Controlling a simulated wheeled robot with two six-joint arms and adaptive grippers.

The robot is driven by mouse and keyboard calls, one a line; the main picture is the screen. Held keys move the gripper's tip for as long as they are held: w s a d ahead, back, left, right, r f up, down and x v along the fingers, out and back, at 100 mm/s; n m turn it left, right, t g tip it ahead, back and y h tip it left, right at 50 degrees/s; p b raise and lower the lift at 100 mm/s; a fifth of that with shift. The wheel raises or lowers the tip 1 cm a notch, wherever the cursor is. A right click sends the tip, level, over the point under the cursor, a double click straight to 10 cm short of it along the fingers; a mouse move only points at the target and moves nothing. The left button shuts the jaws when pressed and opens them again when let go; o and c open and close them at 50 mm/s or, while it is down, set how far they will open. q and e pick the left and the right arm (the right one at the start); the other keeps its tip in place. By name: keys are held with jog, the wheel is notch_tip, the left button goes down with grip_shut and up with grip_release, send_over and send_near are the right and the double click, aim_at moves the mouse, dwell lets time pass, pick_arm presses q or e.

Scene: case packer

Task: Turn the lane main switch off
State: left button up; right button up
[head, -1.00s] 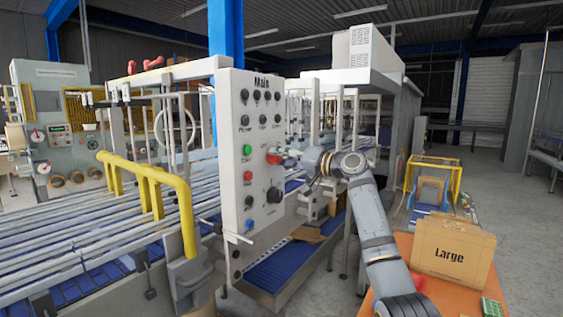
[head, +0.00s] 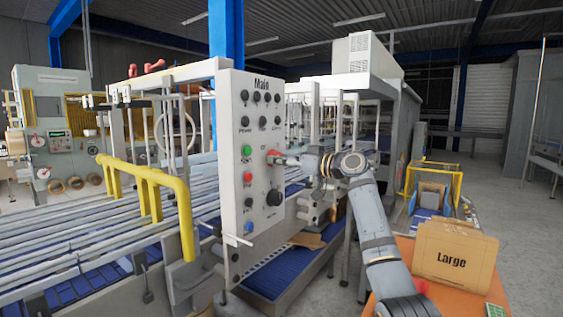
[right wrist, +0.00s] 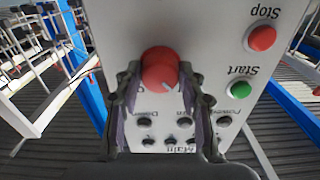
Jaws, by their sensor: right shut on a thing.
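The white control panel (head: 232,110) marked "Main" stands in the middle of the head view. Its red rotary knob (head: 272,156) is at the right side of the panel face. My right gripper (head: 283,160) reaches it from the right. In the right wrist view, which shows the panel upside down, the red knob (right wrist: 160,66) with a pale mark on its edge sits between the two fingers of my right gripper (right wrist: 159,88), which is shut on it. The knob's far side and base are partly hidden. My left gripper is not in view.
Near the knob are a green Start button (head: 247,150), a red Stop button (head: 248,177), a black knob (head: 274,197) and a blue button (head: 248,227). A yellow rail (head: 150,178) guards the conveyor at left. A "Large" carton (head: 455,262) stands on an orange table (head: 403,250).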

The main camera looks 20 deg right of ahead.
jog(key=shift+n, duration=0.4)
jog(key=o, duration=1.2)
jog(key=v, duration=1.2)
jog(key=shift+d, duration=0.1)
